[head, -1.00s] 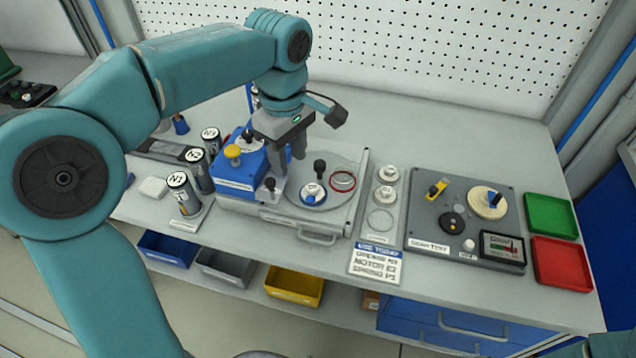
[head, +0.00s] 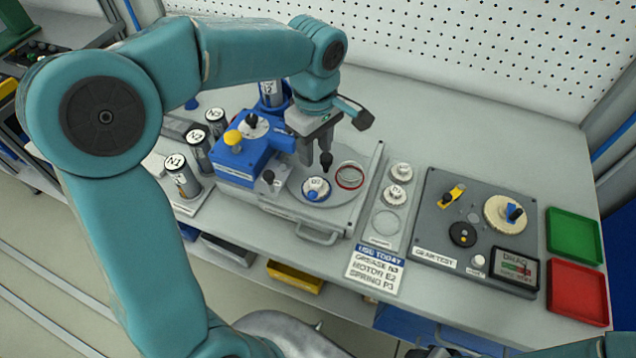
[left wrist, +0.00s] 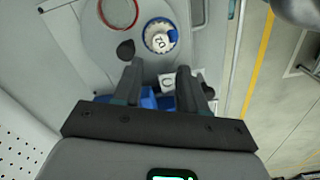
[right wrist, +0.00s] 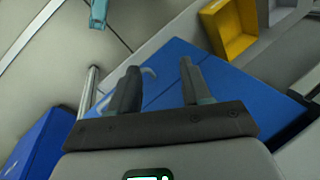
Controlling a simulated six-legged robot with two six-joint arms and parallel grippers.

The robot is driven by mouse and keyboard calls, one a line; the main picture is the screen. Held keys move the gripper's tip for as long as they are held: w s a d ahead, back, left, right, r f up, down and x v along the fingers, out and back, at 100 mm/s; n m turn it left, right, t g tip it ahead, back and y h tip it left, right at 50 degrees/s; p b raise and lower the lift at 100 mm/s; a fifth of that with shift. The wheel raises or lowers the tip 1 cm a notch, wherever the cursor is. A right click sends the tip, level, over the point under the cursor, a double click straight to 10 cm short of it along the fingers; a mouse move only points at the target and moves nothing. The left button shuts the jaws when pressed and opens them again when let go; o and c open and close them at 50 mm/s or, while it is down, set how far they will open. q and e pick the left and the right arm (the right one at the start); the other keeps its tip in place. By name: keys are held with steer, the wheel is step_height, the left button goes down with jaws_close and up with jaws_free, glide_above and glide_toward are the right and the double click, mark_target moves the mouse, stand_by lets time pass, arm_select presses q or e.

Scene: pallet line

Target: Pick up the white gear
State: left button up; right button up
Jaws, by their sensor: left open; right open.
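A small white toothed gear (head: 316,188) with a printed label and a blue part lies on the round grey plate (head: 297,193) of the bench fixture. It also shows in the left wrist view (left wrist: 160,36), beyond the fingertips. My left gripper (head: 314,156) is open and points down behind the gear, above the plate, apart from the gear. Its fingers show in the left wrist view (left wrist: 166,76) with nothing gripped. My right gripper (right wrist: 159,72) is open and empty over the blue drawer area, away from the gear.
A black knob (head: 326,160) stands close to the left fingers. A red ring (head: 350,176) lies beside the gear. A blue block (head: 240,160) with a yellow knob stands left. A gear test board (head: 465,270) with a cream gear (head: 496,214), plus green (head: 573,237) and red (head: 577,291) trays, are right.

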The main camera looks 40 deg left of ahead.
arm_select(q)
glide_above(316, 182)
step_height(316, 182, down, 4)
steer(key=shift+s+f, duration=0.15)
steer(key=shift+s+a+f, duration=0.1)
steer(key=shift+f, duration=0.1)
steer(key=f, duration=0.3)
steer(key=f+p, duration=0.1)
steer(key=shift+w+f, duration=0.25)
steer(key=shift+f, duration=0.1)
steer(key=shift+s+f, duration=0.1)
steer(key=shift+f, duration=0.2)
steer(key=shift+c, duration=1.3)
steer(key=c, duration=0.5)
jaws_close()
steer(key=shift+r, duration=0.1)
